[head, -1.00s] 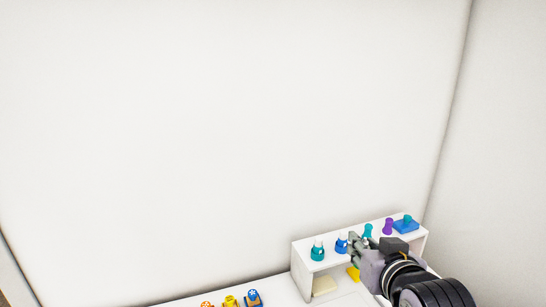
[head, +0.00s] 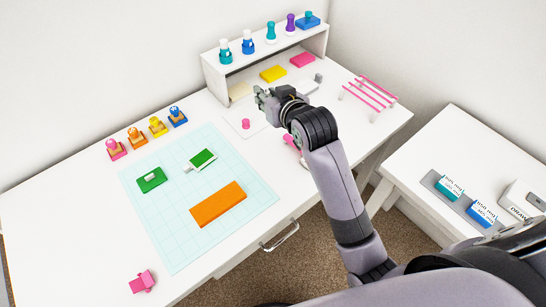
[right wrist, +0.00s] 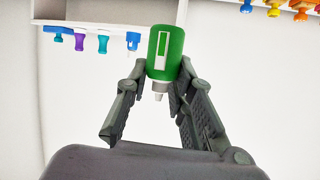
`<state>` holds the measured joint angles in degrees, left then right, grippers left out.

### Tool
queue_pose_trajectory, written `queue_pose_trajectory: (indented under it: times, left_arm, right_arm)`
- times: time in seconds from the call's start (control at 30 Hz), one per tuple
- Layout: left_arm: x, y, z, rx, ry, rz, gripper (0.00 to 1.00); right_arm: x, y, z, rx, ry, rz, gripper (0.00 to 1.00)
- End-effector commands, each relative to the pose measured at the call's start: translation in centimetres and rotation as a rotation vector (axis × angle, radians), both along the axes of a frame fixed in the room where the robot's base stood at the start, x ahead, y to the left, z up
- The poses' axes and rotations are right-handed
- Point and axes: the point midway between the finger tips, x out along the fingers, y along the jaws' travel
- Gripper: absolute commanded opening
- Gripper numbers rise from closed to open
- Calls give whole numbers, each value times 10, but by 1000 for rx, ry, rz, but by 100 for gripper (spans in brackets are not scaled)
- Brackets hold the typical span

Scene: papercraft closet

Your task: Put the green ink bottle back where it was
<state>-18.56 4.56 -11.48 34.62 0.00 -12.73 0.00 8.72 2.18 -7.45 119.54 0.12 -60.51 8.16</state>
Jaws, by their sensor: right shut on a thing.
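The green ink bottle (right wrist: 165,42) is between the two fingers of my right gripper (right wrist: 162,75) in the right wrist view. It has a white label and a grey-white nozzle end pointing toward the gripper's palm. In the head view my right gripper (head: 260,98) is over the desk, in front of the white shelf (head: 213,75); the bottle cannot be made out there. On the shelf top stand a teal bottle (head: 225,54), a blue bottle (head: 248,43), another teal item (head: 271,32) and a purple item (head: 291,25). My left gripper is not in view.
Yellow (head: 273,74) and pink pads (head: 302,60) lie beneath. Stamps (head: 156,127) line the desk's back left. A cutting mat (head: 245,222) holds green and orange pieces.

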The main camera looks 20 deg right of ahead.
Motion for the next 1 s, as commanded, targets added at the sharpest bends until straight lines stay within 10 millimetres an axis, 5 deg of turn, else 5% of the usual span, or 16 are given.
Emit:
queue_pose_trajectory:
  times: [0.3,0.5,0.7,1.0]
  left_arm:
    - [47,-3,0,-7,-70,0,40]
    - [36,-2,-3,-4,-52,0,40]
    - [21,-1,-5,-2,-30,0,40]
    - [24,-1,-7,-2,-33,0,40]
  right_arm:
    - [-2,0,-86,-1,9,1,0]
    - [-1,0,-129,0,5,0,0]
    - [-1,0,-147,0,3,0,0]
    - [-1,0,-186,-1,3,1,0]
